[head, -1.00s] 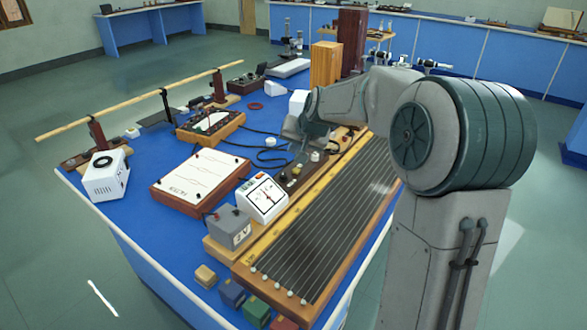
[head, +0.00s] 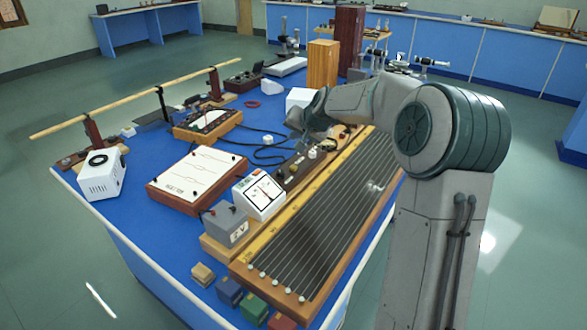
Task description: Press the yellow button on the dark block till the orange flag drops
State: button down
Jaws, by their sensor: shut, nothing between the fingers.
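A long dark block (head: 285,182) with several small knobs lies along the upper-left side of the wire-strung board. A small yellowish spot on it (head: 293,168) may be the yellow button; it is too small to be sure. I cannot make out an orange flag. My gripper (head: 302,145) is shut and empty, pointing down over the far part of the dark block. Its fingertips are small and partly lost against the block and cables, so I cannot tell whether they touch anything.
The wire-strung board (head: 335,215) lies beneath my arm. A white-faced meter (head: 260,195), a grey box (head: 226,226) and a white plotting board (head: 197,176) stand to the left. A white box (head: 299,99) and a wooden block (head: 323,64) stand behind my gripper.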

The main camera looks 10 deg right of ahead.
aim_at(295, 168)
notch_tip(295, 168, down, 8)
jog(key=b, duration=0.5)
jog(key=shift+r, duration=0.1)
dwell(1.7)
jog(key=shift+f+b, duration=0.4)
jog(key=shift+b, duration=0.1)
jog(key=shift+f+b, duration=0.45)
jog(key=shift+f, duration=0.05)
dwell(0.4)
jog(key=shift+r, duration=0.1)
jog(key=shift+r+p, duration=0.55)
jog(key=shift+r, duration=0.3)
jog(key=shift+r, duration=0.1)
jog(key=shift+r+p, duration=1.6)
jog(key=shift+r, duration=0.85)
jog(key=shift+f, duration=0.1)
